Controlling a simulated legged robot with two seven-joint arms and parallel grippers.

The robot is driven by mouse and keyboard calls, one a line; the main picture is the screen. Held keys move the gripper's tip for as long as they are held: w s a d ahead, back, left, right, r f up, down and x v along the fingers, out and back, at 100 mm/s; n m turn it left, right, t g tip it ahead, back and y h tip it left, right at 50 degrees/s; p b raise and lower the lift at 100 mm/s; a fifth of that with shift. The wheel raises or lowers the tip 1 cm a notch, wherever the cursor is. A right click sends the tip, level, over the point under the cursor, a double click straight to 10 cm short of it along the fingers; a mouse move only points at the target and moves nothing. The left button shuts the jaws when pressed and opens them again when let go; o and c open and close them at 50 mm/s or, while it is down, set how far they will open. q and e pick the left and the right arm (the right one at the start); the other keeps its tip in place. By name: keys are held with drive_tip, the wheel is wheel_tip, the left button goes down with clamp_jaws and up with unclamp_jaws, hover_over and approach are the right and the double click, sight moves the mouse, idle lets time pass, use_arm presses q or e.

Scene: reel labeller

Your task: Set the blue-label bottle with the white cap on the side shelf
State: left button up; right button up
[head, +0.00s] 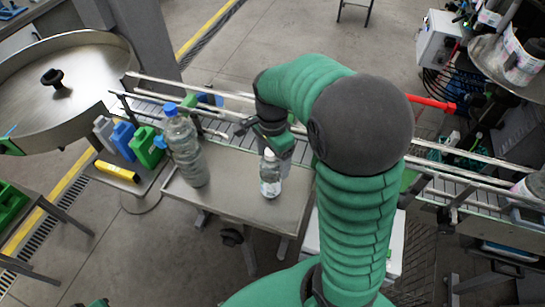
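A small clear bottle with a white cap (270,175) stands upright on the metal side shelf (235,200), near its right side. Its label looks pale with bluish marks, too small to read. My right gripper (246,127) is just behind and above the bottle, near the conveyor's edge, and appears apart from it. Its fingers are small and partly hidden by my wrist, so I cannot tell whether they are open or shut. My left gripper is not in view.
A large bottle with a blue cap (184,150) stands on the shelf's left part. Grey, blue and green jugs (146,147) and a yellow object (117,171) are to its left. The conveyor (455,185) runs behind. A round metal table (90,85) is at the left.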

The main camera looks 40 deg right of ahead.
drive_tip(key=shift+w+r, duration=0.15)
drive_tip(key=shift+r, duration=0.2)
wheel_tip(320, 180, up, 11)
drive_tip(key=shift+r+b, duration=0.15)
drive_tip(key=shift+b, duration=0.7)
drive_tip(key=shift+r, duration=0.1)
